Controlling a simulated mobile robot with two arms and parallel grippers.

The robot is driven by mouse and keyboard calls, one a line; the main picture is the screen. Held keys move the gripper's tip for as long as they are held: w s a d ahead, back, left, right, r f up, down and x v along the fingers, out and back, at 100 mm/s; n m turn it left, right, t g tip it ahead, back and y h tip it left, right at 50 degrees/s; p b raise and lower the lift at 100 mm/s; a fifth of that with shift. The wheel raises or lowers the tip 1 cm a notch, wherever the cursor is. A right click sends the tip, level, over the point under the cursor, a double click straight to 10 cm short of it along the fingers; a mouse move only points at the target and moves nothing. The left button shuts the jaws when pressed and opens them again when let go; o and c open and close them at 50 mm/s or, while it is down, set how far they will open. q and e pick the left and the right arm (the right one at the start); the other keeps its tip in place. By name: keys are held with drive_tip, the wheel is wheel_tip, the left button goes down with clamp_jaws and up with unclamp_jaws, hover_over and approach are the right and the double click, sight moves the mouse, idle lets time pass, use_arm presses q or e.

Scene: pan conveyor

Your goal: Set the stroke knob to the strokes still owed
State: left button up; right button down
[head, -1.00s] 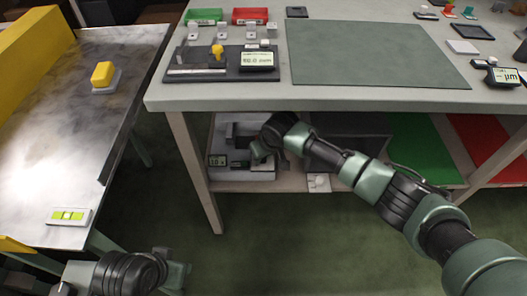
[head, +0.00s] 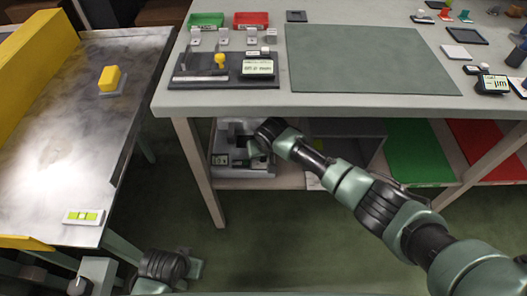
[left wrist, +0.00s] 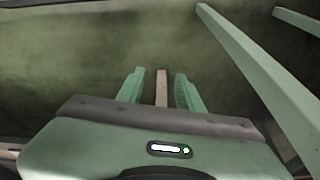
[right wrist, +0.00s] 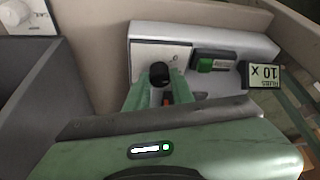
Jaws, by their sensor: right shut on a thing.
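My right gripper (right wrist: 162,92) is shut on a black knob (right wrist: 160,72), which stands on the white panel of a grey machine (right wrist: 216,32). Next to the knob are a dark part with a green face (right wrist: 212,62) and a small display (right wrist: 265,76) that reads 10 with an x, upside down in this view. In the head view my right gripper (head: 258,150) reaches under the table to this machine (head: 222,160) on the lower shelf.
The tabletop (head: 300,98) holds a green mat (head: 365,58), a dark fixture and small trays. A steel bench (head: 60,150) with a yellow block (head: 109,78) stands left. A grey box with a dial (head: 80,284) is at lower left. A grey bin (right wrist: 45,100) stands beside the machine.

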drive_tip(key=m+p, duration=0.1)
drive_tip(key=m, duration=0.1)
drive_tip(key=m+h+p, duration=0.1)
drive_tip(key=shift+s+a+m+h, duration=0.2)
drive_tip(key=shift+m+h, duration=0.1)
drive_tip(key=shift+m, duration=0.1)
drive_tip(key=shift+f+m+h, duration=0.15)
drive_tip(key=shift+m+h, duration=0.15)
drive_tip(key=shift+m, duration=0.4)
drive_tip(key=shift+m+h, duration=0.3)
drive_tip(key=shift+m, duration=0.6)
use_arm(q)
wheel_tip(320, 180, down, 6)
drive_tip(key=s, duration=0.1)
drive_tip(key=shift+s+b, duration=0.15)
drive_tip(key=shift+b, duration=0.15)
use_arm(e)
drive_tip(key=shift+w+m, duration=0.1)
drive_tip(key=shift+m, duration=0.4)
use_arm(q)
drive_tip(key=shift+r, duration=0.15)
